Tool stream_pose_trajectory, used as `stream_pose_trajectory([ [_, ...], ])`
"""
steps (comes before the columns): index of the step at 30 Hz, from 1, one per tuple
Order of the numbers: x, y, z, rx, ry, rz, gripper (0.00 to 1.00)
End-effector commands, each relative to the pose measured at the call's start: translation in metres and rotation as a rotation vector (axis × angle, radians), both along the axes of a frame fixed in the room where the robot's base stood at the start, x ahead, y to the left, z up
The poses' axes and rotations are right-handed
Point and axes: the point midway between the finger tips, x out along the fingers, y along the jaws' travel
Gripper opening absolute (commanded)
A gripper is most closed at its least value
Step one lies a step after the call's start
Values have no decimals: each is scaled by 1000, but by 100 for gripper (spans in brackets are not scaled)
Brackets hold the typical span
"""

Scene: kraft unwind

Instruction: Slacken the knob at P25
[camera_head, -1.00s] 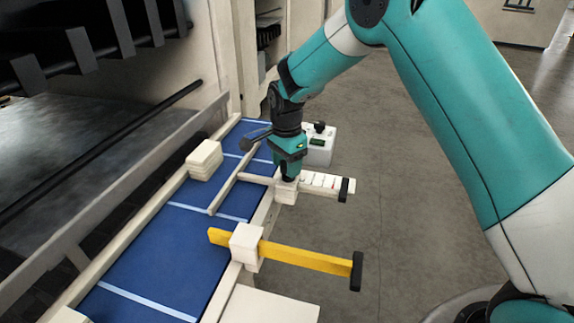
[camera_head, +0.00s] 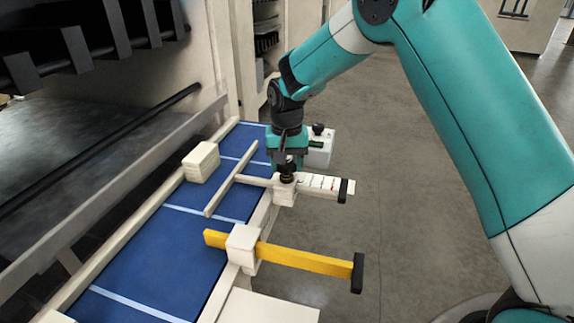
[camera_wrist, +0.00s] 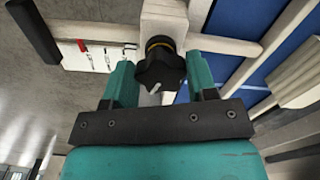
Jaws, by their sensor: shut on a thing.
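The black lobed knob (camera_wrist: 160,68), with a yellow ring at its base, sits on a cream clamp block (camera_wrist: 165,18) in the wrist view. My gripper (camera_wrist: 162,84) has its teal fingers closed on both sides of the knob. In the head view my gripper (camera_head: 287,168) points down at the block (camera_head: 284,193), with the knob (camera_head: 286,176) just above the block and partly hidden. A cream cross-bar (camera_head: 228,180) reaches from this block over the blue bed. A white marked scale (camera_head: 320,182) runs out to the right; its markings are too small to read.
A second cream block (camera_head: 242,242) holds a yellow bar (camera_head: 306,259) nearer the front. A small box with a black knob (camera_head: 319,148) stands behind my gripper. The floor at right is clear.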

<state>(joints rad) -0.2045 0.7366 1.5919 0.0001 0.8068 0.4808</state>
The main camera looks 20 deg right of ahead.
Motion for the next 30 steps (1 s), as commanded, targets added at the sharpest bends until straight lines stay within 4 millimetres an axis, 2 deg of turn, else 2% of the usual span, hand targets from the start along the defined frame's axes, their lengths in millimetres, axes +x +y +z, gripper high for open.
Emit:
stream_pose_trajectory([
  [1, -5, -1, -9, -3, 18, 46, 29],
  [18, -5, -4, -9, -2, 20, 552, 29],
  [30, -4, -5, -8, -1, 17, 739, 29],
])
